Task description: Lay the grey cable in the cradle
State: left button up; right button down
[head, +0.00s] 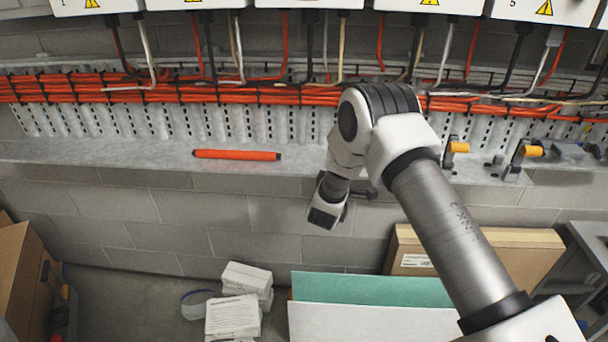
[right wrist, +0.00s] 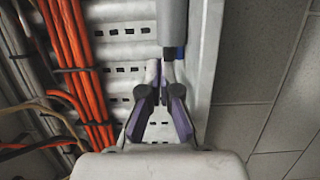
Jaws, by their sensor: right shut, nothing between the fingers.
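My right gripper (head: 366,193) hangs at the front edge of the ledge in the head view, partly hidden by my arm. In the right wrist view its dark fingers (right wrist: 162,82) are together and empty. Just beyond the fingertips lies a grey cylinder (right wrist: 173,22) with a dark end, apparently the grey cable. It lies lengthwise along the ledge, and my arm seems to hide it in the head view. Two brackets with yellow-orange tops, the left one (head: 456,149) and the right one (head: 526,152), stand on the ledge at the right; they may be the cradle. My left gripper is out of view.
An orange rod (head: 236,155) lies on the metal ledge (head: 100,152) at the left. Orange cable bundles (head: 200,92) run along the wall above. Below stand a cardboard box (head: 480,255), a green-topped panel (head: 370,288) and white packs (head: 235,315).

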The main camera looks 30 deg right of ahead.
jog(key=s+d+p, duration=0.1)
jog(key=d, duration=0.1)
jog(key=s+d+r+p, duration=0.1)
jog(key=s, duration=0.1)
jog(key=shift+d, duration=0.4)
jog(key=d, duration=0.1)
jog(key=d+p, duration=0.1)
jog(key=s+d+p, duration=0.1)
jog(key=d, duration=0.1)
jog(key=shift+s+f, duration=0.1)
jog(key=shift+f, duration=0.3)
jog(key=s+d+p, duration=0.1)
jog(key=d, duration=0.1)
jog(key=s+d+p, duration=0.3)
jog(key=d, duration=0.1)
jog(key=shift+s+d+r+p, duration=0.15)
jog(key=shift+s+r+p, duration=0.2)
jog(key=d, duration=0.1)
jog(key=s+d+p, duration=0.2)
jog(key=d, duration=0.1)
jog(key=shift+s+f, duration=0.1)
jog(key=shift+f, duration=0.3)
jog(key=shift+s+d+f, duration=0.1)
jog(key=shift+s+d, duration=0.05)
jog(key=shift+d, duration=0.05)
jog(key=shift+a, duration=0.1)
